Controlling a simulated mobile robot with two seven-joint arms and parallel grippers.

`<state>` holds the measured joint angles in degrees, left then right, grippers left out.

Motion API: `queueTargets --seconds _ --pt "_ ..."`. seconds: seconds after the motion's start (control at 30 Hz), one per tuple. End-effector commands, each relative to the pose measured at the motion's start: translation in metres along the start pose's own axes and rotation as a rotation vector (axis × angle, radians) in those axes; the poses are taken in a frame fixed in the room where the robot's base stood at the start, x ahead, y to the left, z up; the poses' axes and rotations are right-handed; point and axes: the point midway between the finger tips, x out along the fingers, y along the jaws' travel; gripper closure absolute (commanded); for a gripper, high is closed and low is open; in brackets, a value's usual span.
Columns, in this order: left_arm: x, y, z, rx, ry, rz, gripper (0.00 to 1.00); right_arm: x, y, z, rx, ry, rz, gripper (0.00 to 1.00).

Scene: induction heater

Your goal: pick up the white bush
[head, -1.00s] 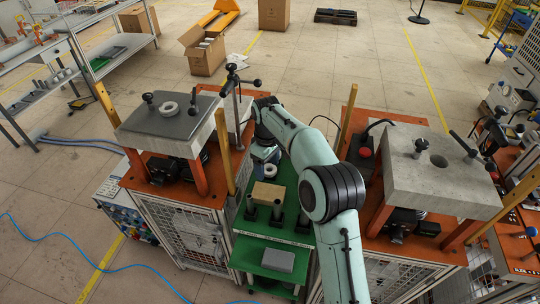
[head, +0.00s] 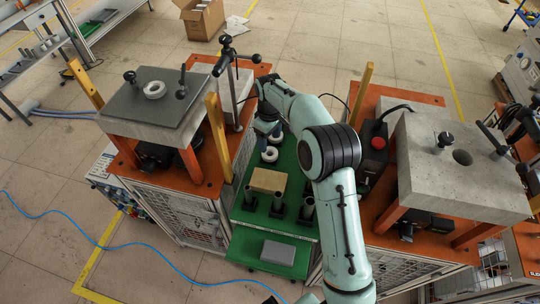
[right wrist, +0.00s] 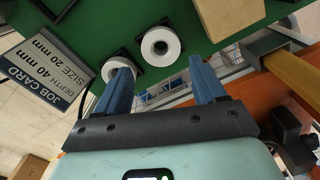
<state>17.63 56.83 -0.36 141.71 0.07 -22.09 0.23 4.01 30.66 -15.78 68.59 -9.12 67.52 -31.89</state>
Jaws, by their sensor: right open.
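A white bush (head: 270,154), a thick ring, sits on the green table (head: 240,212) between the two machines. In the right wrist view this white bush (right wrist: 160,47) lies ahead of the fingers, nearly centred between them and apart from them. A second white bush (right wrist: 118,68) is beside it, partly hidden by the left-hand finger. My right gripper (head: 267,128) is above the far end of the green table, close to the bushes. In its wrist view the right gripper (right wrist: 162,80) is open with nothing between its blue fingers. My left gripper is out of view.
Another white ring (head: 154,89) lies on the left machine's dark plate. A tan block (head: 268,180) and several dark upright cylinders stand nearer on the green table. A job card sign (right wrist: 42,72) is beside the bushes. An upright yellow post (head: 217,135) borders the left side.

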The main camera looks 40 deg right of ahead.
Motion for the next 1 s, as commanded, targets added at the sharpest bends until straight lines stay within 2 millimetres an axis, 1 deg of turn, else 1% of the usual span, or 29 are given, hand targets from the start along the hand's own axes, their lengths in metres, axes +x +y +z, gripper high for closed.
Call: queueTargets --seconds 0.03,0.17,0.23,0.4,0.5,0.6,0.8,0.87,0.9,0.93,0.97,1.0 --pt "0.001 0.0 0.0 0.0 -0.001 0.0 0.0 0.005 0.0 0.0 0.0 -0.001 -0.001 0.3" --pt "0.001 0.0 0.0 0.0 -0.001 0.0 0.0 0.012 0.0 0.0 0.0 0.001 0.0 0.3" --pt "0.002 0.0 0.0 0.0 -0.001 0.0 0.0 0.019 -0.001 -0.001 -0.001 -0.001 -0.002 0.3" --pt "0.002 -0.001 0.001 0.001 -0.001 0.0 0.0 0.046 -0.003 -0.005 0.0 -0.001 -0.002 0.3" --pt "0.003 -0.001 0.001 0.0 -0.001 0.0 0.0 0.057 -0.003 -0.005 0.0 0.0 -0.001 0.3" --pt "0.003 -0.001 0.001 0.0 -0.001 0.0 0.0 0.061 -0.003 -0.005 0.0 0.001 -0.001 0.3" --pt "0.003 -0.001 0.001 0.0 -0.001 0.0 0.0 0.061 -0.003 -0.005 0.0 0.002 0.0 0.3" --pt "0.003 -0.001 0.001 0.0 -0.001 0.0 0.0 0.061 -0.003 -0.005 0.0 0.002 0.0 0.5" --pt "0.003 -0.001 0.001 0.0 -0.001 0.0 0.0 0.061 -0.003 -0.005 0.0 0.002 0.0 0.63" --pt "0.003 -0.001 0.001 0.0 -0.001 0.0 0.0 0.061 -0.003 -0.005 0.0 0.002 0.0 0.73" --pt "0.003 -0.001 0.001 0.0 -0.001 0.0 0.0 0.061 -0.003 -0.005 0.0 0.002 0.0 0.81" --pt "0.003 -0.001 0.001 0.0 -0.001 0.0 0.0 0.061 -0.002 -0.005 0.0 0.003 0.0 0.81"
